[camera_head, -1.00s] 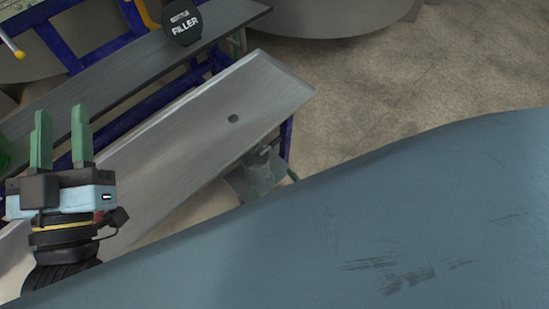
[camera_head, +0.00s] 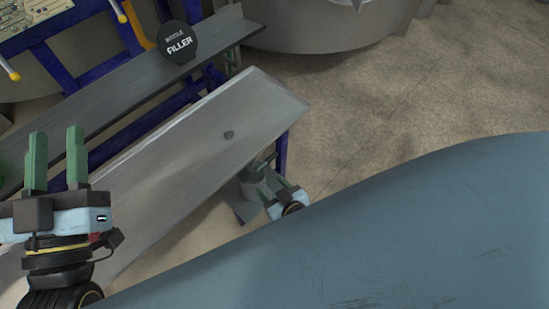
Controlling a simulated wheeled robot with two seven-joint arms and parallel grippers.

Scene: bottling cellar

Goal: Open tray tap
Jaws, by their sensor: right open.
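A dark bench (camera_head: 110,90) on a blue frame (camera_head: 282,150) runs behind the tray, with a round black "Bottle Filler" sign (camera_head: 178,44). A large grey tank (camera_head: 320,25) stands at the back. Concrete floor (camera_head: 400,100) is clear to the right.

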